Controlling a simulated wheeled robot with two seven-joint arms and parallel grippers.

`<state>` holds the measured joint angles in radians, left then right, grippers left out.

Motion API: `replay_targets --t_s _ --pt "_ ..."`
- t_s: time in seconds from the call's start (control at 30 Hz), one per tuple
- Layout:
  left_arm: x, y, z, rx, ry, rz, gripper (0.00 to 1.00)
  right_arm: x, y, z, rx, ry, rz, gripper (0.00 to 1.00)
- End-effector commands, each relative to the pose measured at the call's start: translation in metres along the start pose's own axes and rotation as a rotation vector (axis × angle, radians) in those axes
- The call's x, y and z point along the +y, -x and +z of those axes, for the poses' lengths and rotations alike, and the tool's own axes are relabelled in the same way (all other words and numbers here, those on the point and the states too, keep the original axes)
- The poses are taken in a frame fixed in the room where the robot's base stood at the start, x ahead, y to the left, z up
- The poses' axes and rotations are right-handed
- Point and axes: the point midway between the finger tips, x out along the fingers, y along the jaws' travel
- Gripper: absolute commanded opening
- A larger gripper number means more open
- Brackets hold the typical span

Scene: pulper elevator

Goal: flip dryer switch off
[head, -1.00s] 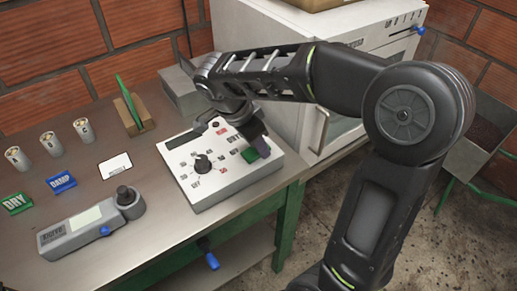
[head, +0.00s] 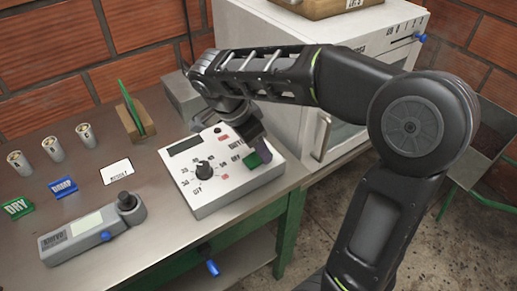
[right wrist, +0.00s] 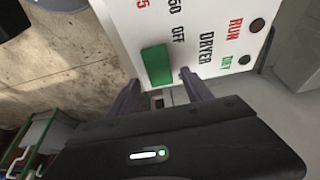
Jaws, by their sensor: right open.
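The white control box (head: 215,195) sits on the table with a dial (head: 204,170), a dark display and printed labels. Its green dryer switch (head: 252,159) is at the right part of the panel, partly behind my right gripper (head: 262,150) in the head view. In the right wrist view, the green switch (right wrist: 157,65) lies beside the OFF and DRYER labels. My right gripper (right wrist: 160,90) is open, its fingertips on either side of the switch's near end. Whether they touch it I cannot tell. My left gripper is not in view.
A grey handheld meter (head: 93,230), green DRY and blue DAMP blocks, several small cups and a card lie left of the box. A white oven-like machine (head: 285,80) stands behind right. My right arm spans the right side.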

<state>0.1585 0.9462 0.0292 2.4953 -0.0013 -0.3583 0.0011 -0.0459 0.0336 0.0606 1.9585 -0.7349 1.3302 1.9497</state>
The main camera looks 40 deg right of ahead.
Motion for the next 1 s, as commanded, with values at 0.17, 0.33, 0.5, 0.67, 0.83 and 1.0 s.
replay_targets --t_s 0.17,0.33,0.5,0.67,0.83,1.0 --pt "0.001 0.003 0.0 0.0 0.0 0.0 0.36 -0.001 0.035 -0.001 0.0 0.001 -0.004 0.58" --pt "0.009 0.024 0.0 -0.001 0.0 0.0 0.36 0.0 0.053 -0.002 0.001 0.001 0.001 0.58" --pt "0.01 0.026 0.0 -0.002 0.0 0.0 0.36 0.0 0.055 -0.001 0.001 0.0 0.001 0.58" --pt "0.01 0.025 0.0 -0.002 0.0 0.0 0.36 0.0 0.054 0.0 0.001 0.0 0.001 0.58" --pt "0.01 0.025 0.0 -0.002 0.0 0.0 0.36 0.0 0.054 0.0 0.001 0.0 0.0 0.58" --pt "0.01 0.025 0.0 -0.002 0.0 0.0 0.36 0.0 0.054 0.0 0.001 0.0 0.0 0.58"
